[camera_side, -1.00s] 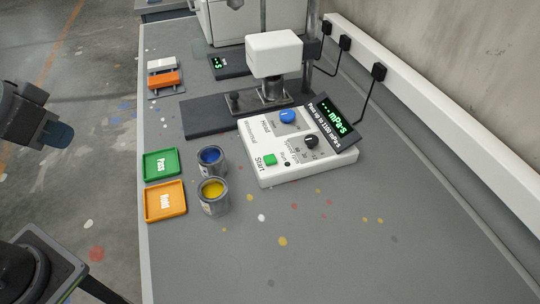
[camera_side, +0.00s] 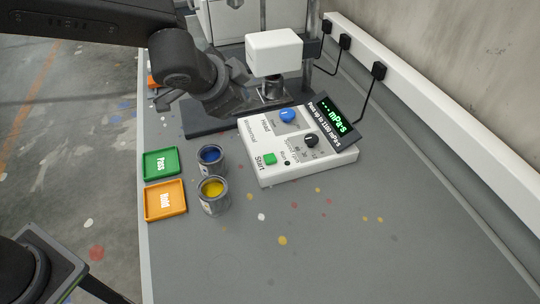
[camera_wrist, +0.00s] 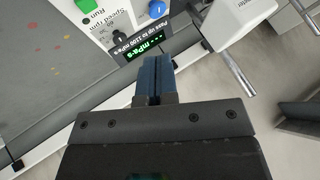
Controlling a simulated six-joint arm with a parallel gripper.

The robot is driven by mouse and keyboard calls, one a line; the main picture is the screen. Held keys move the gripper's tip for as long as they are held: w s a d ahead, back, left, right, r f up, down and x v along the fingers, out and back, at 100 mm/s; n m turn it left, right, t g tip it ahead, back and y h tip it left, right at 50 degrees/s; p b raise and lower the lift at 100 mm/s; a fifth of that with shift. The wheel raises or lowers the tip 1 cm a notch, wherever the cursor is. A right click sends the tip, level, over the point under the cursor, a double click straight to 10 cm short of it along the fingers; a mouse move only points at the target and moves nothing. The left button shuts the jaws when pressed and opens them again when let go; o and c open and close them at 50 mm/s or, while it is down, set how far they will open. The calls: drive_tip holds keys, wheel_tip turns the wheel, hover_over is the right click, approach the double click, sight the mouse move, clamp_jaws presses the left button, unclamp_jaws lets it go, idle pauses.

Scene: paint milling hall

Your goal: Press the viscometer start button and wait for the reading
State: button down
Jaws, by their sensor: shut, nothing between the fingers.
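The viscometer's white control box (camera_side: 318,163) stands on the grey bench. Its green Start button (camera_side: 269,159) is at the front left corner; it also shows at the top edge of the wrist view (camera_wrist: 85,5). The tilted display (camera_side: 333,119) shows dashes before "mPa·s" and the line "Pass up to 1100 mPa·s". The small Run lamp (camera_side: 287,162) looks dark. My gripper (camera_side: 246,103) is behind and left of the button, apart from it. In the wrist view its blue fingers (camera_wrist: 156,62) are together and empty, overlapping the display's edge.
A blue knob (camera_side: 287,116) and a black speed knob (camera_side: 311,139) are on the same panel. The white viscometer head (camera_side: 274,53) stands behind it. Cans of blue paint (camera_side: 210,156) and yellow paint (camera_side: 213,189), a green Pass tray (camera_side: 161,164) and an orange Hold tray (camera_side: 165,200) are left. The front bench is clear.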

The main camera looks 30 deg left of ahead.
drive_tip(key=m+h, duration=0.1)
drive_tip(key=m, duration=0.1)
hover_over(271, 159)
wheel_tip(271, 159, down, 3)
drive_tip(key=shift+f, duration=0.15)
drive_tip(key=shift+f, duration=0.1)
drive_tip(key=shift+f, duration=4.3)
drive_tip(key=shift+f, duration=0.15)
drive_tip(key=shift+f, duration=0.3)
drive_tip(key=shift+f, duration=0.45)
drive_tip(key=shift+r, duration=0.9)
